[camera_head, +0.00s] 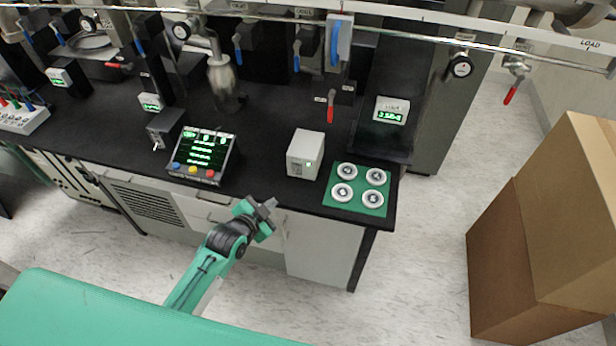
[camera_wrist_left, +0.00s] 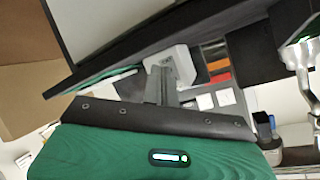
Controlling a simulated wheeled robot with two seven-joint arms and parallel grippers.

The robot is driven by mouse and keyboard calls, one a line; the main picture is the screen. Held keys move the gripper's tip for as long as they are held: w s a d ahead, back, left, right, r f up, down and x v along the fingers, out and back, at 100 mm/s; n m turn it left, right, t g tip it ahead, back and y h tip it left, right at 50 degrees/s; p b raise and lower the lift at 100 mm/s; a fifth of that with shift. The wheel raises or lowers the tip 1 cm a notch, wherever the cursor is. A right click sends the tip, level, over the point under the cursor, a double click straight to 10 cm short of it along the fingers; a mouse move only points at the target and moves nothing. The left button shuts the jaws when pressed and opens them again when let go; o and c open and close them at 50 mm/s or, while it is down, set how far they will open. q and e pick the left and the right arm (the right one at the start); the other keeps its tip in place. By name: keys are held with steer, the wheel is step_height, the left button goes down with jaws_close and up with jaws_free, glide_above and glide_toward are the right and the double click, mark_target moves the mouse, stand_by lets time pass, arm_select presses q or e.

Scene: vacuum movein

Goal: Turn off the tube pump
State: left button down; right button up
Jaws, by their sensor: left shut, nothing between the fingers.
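I cannot tell for sure which device is the tube pump. A small dark box with a white toggle switch (camera_head: 163,130) stands at the left of the black bench, beside a control box with green readouts and colored buttons (camera_head: 201,156). My left gripper (camera_head: 264,207) is shut and empty, in front of the bench edge, apart from these devices. In the left wrist view its closed fingers (camera_wrist_left: 160,86) show before a pale box (camera_wrist_left: 178,65). My right gripper is out of view.
A green mat with several round white pieces (camera_head: 359,204) lies at the bench's right end. Pipes with red and blue valve handles (camera_head: 331,113) and gauges run along the back. Cardboard boxes (camera_head: 545,230) stand on the right. The floor between is clear.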

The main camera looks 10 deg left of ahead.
arm_select(q)
steer(key=m+t, duration=0.1)
glide_toward(295, 172)
steer(key=s+r, duration=0.1)
steer(key=shift+s+h, duration=0.1)
steer(key=shift+h, duration=0.3)
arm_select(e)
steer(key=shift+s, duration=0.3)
